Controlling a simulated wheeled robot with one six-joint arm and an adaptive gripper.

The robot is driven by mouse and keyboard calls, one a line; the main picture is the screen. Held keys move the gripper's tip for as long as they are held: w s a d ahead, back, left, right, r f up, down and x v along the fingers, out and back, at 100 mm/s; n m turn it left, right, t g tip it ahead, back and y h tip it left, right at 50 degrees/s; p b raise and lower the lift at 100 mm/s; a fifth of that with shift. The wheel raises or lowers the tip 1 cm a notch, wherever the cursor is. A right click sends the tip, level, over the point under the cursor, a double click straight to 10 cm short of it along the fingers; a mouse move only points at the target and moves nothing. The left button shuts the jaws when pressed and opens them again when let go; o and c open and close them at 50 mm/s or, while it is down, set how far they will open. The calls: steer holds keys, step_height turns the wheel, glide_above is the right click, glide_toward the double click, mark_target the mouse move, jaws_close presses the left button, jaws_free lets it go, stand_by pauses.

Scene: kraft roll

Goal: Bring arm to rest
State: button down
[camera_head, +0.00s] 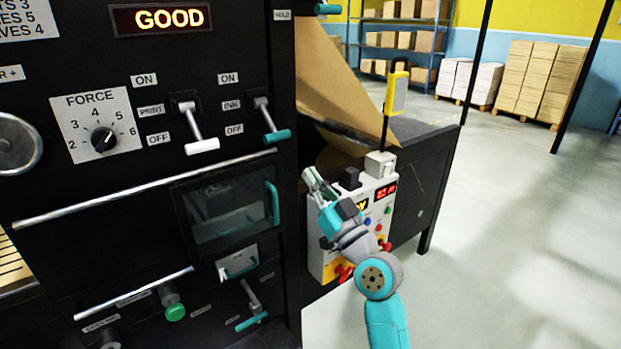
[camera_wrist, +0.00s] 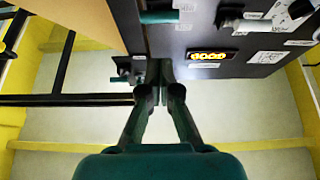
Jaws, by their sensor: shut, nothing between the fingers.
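My gripper (camera_head: 310,180) is at the end of my teal and grey arm, in front of the white control box at the right side of the black machine. Its fingers point up and to the left, and they hold nothing. In the wrist view the two dark fingers (camera_wrist: 160,92) come together at their tips, shut and empty. The control box (camera_head: 381,198) has a red display, coloured buttons and red knobs. My arm and gripper hide part of it. I cannot tell the exact gap between gripper and box.
The black machine (camera_head: 140,190) fills the left, with levers, a FORCE dial (camera_head: 103,139) and a lit GOOD sign (camera_head: 160,19). Brown kraft paper (camera_head: 345,85) slopes behind the box. A yellow-framed panel (camera_head: 396,92) stands on a post. The floor (camera_head: 500,230) at right is clear.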

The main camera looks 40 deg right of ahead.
steer(key=s+a+f+m+g+h, duration=0.1)
steer(key=s+a+f+g, duration=0.15)
steer(key=s+f, duration=0.4)
steer(key=s+a+f+m+g+h, duration=0.1)
steer(key=s+a+f, duration=0.3)
steer(key=f, duration=0.6)
steer(key=s+a+f+m+g+h, duration=0.1)
steer(key=s+a+f, duration=0.3)
steer(key=f, duration=0.5)
steer(key=s+a+f+n+g+y, duration=0.1)
steer(key=s+a+f, duration=0.1)
steer(key=s, duration=0.8)
steer(key=s+a+f+n+g+y, duration=0.1)
steer(key=s+a+g, duration=0.1)
steer(key=s, duration=0.7)
steer(key=s+a+f+n+g+y, duration=0.1)
steer(key=s+a+f, duration=0.1)
steer(key=s, duration=0.8)
steer(key=shift+s+a+f, duration=0.3)
steer(key=shift+s+a, duration=0.05)
steer(key=shift+a, duration=0.05)
